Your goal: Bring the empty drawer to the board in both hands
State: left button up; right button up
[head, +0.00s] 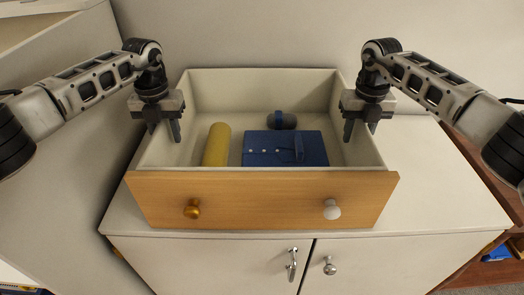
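The drawer (262,200) is a pale box with a wooden front, one brass knob and one white knob. It sits on top of a white cabinet. My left gripper (164,130) is at the drawer's left wall, fingers apart and pointing down. My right gripper (360,129) is at the right wall in the same pose. Both look open, with a finger towards each side of the wall; contact cannot be told.
The white cabinet top (440,185) has free room right of the drawer. Its doors below carry a metal handle (292,264) and a round knob (329,265). A tall pale unit (60,190) stands close on the left. A brown wooden shelf (480,262) is at the lower right.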

pick_arm(q)
grip_shut()
pick_arm(e)
grip_shut()
pick_arm(q)
jog(key=shift+r, duration=0.1)
dwell(1.0)
